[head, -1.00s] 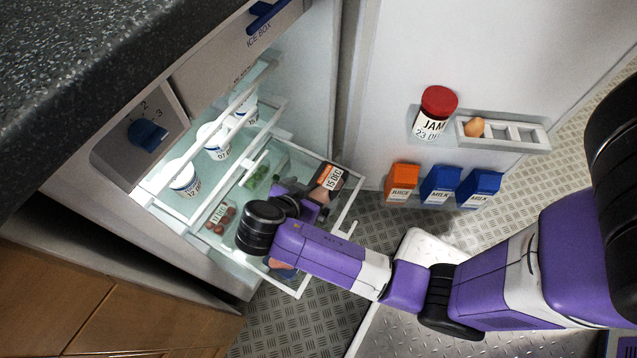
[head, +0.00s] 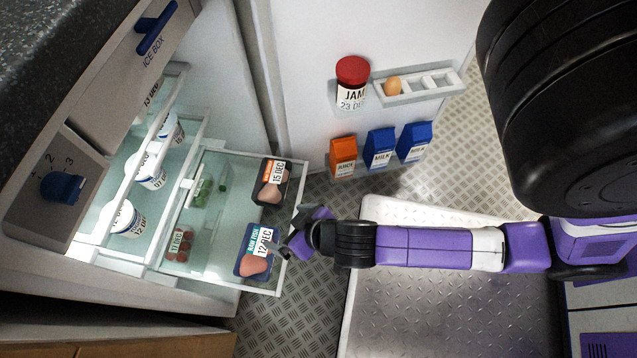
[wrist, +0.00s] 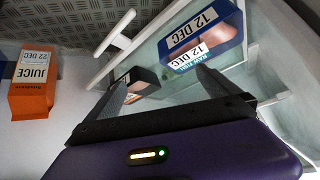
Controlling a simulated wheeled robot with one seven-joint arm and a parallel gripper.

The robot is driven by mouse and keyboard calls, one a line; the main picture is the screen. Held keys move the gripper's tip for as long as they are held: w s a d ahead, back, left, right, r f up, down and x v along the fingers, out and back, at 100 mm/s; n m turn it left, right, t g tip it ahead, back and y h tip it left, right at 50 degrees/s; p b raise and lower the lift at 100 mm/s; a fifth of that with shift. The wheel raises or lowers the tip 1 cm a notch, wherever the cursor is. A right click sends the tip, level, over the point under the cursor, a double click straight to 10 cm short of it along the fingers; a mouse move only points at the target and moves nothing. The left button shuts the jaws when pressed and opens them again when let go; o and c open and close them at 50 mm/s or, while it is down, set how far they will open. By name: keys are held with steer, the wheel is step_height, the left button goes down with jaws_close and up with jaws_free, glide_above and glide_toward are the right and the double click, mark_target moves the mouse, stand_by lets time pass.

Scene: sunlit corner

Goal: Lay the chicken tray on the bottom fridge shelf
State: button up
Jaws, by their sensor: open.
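The bottom fridge shelf (head: 215,228) is a clear, white-framed shelf pulled out of the fridge. A black tray with an orange label (head: 271,181), dated 15 DEC, lies at its front far corner with pale pink meat; I take it as the chicken tray, though its name is not readable. A blue tray (head: 255,251), dated 12 DEC, lies at the front near corner. My gripper (head: 292,240) is open and empty at the shelf's front edge, close to the blue tray. In the wrist view, the blue tray (wrist: 207,55) and black tray (wrist: 142,80) show beyond the fingers.
Green produce (head: 203,191) and a red pack (head: 179,245) sit further back on this shelf. White tubs (head: 125,219) stand on the shelf above. The open door holds a jam jar (head: 352,84), an egg rack (head: 418,86), a juice carton (head: 343,157) and milk cartons (head: 379,149).

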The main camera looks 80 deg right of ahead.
steer(key=s+a+r+n+t+y, duration=0.1)
steer(key=s+r+n+t, duration=0.1)
steer(key=r, duration=0.5)
steer(key=s+a+r+n+t+y, duration=0.1)
steer(key=s+a+r+t, duration=0.1)
steer(key=r, duration=0.6)
steer(key=s+a+r+n+t+y, duration=0.1)
steer(key=s+a+r+n+t, duration=0.1)
steer(key=r, duration=0.5)
steer(key=shift+s+a+r+n+t, duration=0.25)
steer(key=shift+s+t, duration=0.45)
steer(key=shift+s, duration=0.5)
steer(key=shift+r, duration=0.1)
